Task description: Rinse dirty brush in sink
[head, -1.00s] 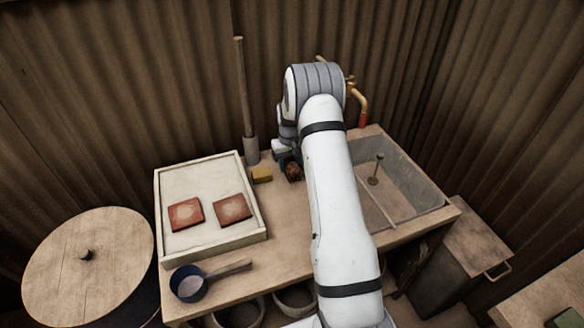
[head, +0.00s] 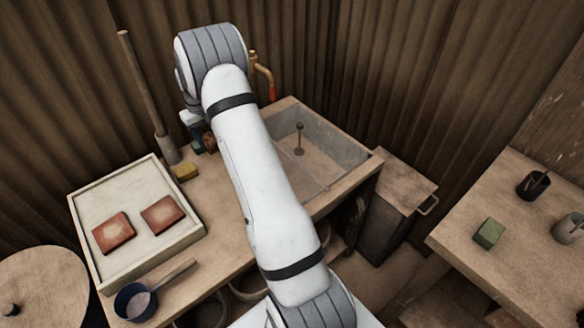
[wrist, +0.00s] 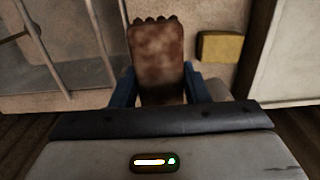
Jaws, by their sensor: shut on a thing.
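My gripper (wrist: 160,88) is shut on a reddish-brown brush (wrist: 157,62) with a dark scalloped end. The brush is held between the blue fingers. In the head view my gripper (head: 194,128) is partly hidden behind my arm, at the back of the bench, and only a bit of the brush shows beside it. The grey sink (head: 352,152) is set into the bench to the right of my gripper, with an upright plug-like post (head: 299,140) inside. A yellow tap with a red end (head: 265,78) stands by the back wall. My arm hides part of the sink.
A pale tray (head: 82,203) holds two red tiles. A dark blue pan (head: 135,302) is at the front. A side table (head: 470,262) with a green block (head: 489,233) stands right, beyond a lidded bin (head: 392,185).

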